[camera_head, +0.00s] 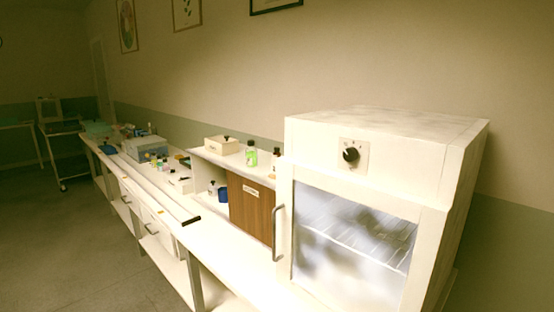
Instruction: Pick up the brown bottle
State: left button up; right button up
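A small dark brownish bottle (275,164) stands at the right end of the raised white shelf, beside the white oven-like cabinet. The cabinet hides part of it, and it is too small to see clearly. A green bottle (251,155) with a dark cap stands to its left on the same shelf. Neither of my grippers is in view.
The white cabinet (385,140) with a glass door and a handle (280,232) fills the right front. A wooden panel (251,208) is under the shelf. A beige box (221,145) sits on it. The long bench carries more items farther left. Open floor (70,240) lies at left.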

aim_at(276, 154)
jog(key=j+z, duration=0.1)
jog(key=z, duration=0.4)
jog(key=i+j+z, duration=0.15)
jog(key=j+z, duration=0.15)
jog(key=i+j+z, duration=0.1)
jog(key=j+z, duration=0.15)
jog(key=j, duration=0.3)
jog(key=j+z, duration=0.4)
jog(key=j, duration=3.15)
jog(key=i+z, duration=0.05)
jog(key=i, duration=0.05)
